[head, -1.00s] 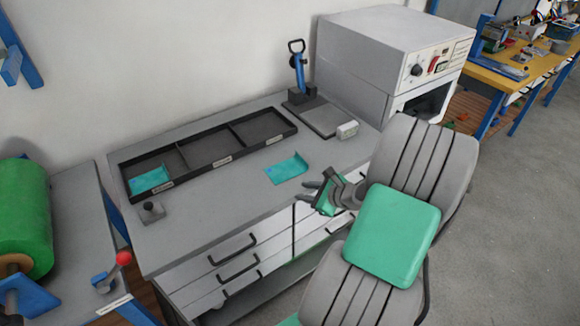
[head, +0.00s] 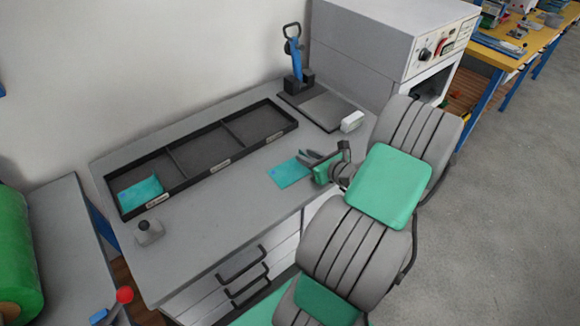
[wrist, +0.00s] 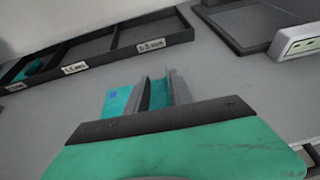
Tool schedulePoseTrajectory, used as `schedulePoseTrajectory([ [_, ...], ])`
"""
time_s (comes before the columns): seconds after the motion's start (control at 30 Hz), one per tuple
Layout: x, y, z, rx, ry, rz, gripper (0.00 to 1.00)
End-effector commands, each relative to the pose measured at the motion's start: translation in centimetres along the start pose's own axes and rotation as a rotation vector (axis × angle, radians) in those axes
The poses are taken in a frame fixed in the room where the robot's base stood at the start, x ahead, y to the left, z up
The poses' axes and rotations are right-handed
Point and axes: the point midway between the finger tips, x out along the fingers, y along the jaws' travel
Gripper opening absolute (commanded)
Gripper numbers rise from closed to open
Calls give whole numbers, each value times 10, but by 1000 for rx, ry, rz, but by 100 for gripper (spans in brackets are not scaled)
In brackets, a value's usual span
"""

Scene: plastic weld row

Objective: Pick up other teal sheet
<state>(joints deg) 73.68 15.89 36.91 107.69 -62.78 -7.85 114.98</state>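One teal sheet (head: 288,173) lies on the grey bench in front of the divided tray. My gripper (head: 306,158) is low over the bench at the sheet's right side, fingers pointing left across it. In the wrist view, the sheet (wrist: 116,102) shows left of the fingers and also in the gap between them. My gripper (wrist: 160,86) is open, its two fingers apart; whether either touches the sheet I cannot tell. Another teal sheet (head: 141,193) lies in the tray's left compartment; part of it shows at far left in the wrist view (wrist: 33,69).
The black tray (head: 213,165) has three labelled compartments; the middle and right are empty. A small grey weight (head: 149,231) stands front left. The bench between is clear.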

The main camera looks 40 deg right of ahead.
Motion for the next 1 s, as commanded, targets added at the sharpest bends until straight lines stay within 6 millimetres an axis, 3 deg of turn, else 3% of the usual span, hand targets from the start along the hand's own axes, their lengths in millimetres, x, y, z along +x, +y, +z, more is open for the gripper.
schedulePoseTrajectory([
  [0.33,51,-8,-1,3,1,-7,29],
  [0.57,54,-8,-1,2,1,-7,29],
  [0.9,54,-7,-1,1,1,-5,1],
  [1.0,54,-7,-1,1,1,-5,0],
])
